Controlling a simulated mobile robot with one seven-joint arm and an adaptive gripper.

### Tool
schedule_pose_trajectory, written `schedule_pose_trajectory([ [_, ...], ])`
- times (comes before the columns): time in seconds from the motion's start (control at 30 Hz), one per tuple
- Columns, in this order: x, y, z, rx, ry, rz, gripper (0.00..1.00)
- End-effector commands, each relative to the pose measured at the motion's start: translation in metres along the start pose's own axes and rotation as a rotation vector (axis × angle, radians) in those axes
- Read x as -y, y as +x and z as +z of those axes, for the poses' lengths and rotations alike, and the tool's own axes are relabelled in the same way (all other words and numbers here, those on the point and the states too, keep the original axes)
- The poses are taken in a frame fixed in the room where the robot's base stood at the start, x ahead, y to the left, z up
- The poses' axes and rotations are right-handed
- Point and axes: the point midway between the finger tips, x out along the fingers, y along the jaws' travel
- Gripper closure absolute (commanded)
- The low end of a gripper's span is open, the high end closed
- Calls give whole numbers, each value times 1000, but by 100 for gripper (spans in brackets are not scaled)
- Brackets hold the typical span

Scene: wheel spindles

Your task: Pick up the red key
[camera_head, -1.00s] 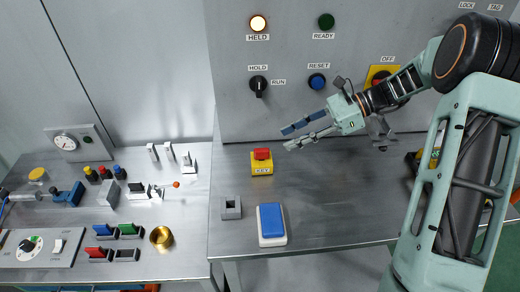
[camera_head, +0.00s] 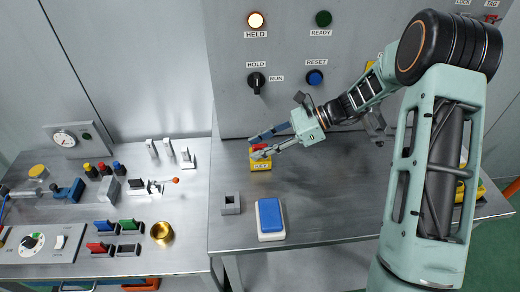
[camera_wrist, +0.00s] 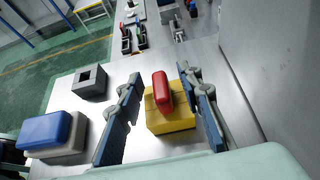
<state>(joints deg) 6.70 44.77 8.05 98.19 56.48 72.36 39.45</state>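The red key (camera_wrist: 162,90) stands upright in a yellow block labelled KEY (camera_wrist: 170,119) on the metal table. In the head view the red key (camera_head: 260,152) is partly covered by my gripper (camera_head: 260,147), and the yellow block (camera_head: 259,165) shows below it. My gripper is open. In the wrist view its two blue-padded fingers (camera_wrist: 165,112) lie on either side of the key and block, with a visible gap to the key on both sides.
A grey square socket (camera_head: 230,204) and a blue button on a white base (camera_head: 270,218) stand in front of the key block. The upright control panel (camera_head: 290,110) is close behind. A second table at left holds switches, colored pegs and a brass cup (camera_head: 161,232).

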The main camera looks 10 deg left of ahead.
Motion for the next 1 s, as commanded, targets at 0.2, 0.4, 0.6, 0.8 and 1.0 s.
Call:
schedule_pose_trajectory([
  [0.2,0,0,0,0,0,0,88],
  [0.4,0,-1,0,0,0,0,100],
  [0.6,0,-1,0,0,-1,0,100],
  [0.8,0,-4,6,0,-1,-1,100],
  [1.0,0,-13,22,0,-1,-1,100],
])
